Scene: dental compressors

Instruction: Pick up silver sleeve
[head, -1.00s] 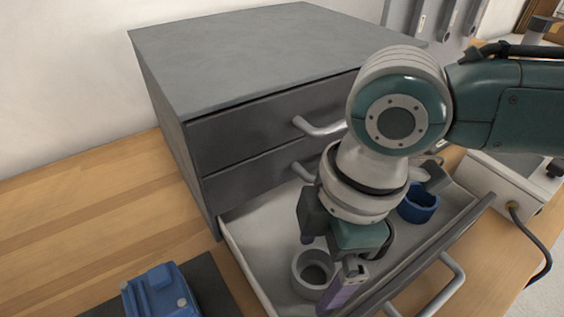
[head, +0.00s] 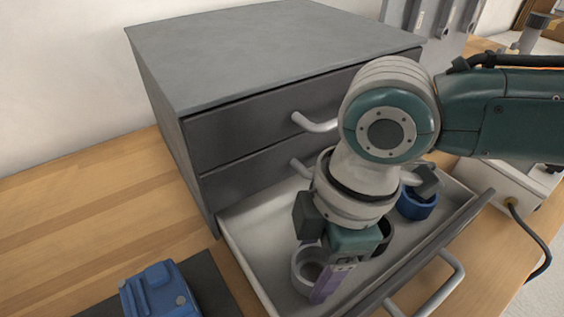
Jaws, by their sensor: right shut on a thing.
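The silver sleeve (head: 301,283) is a short grey ring with an open top, in the front left part of the open drawer (head: 247,263). My right gripper (head: 314,274) points down over it from above. One purple-grey finger shows on the sleeve's near right side, and the other is mostly hidden behind the sleeve and gripper body. The gripper is shut on the sleeve's wall. I cannot tell whether the sleeve still touches the drawer floor. My left gripper is not in view.
A blue sleeve (head: 417,207) stands at the drawer's right end. A dark ring (head: 385,237) is partly hidden behind my gripper. The grey cabinet (head: 265,45) rises behind. A blue part (head: 158,291) sits on a dark mat at lower left. Wooden tabletop at left is clear.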

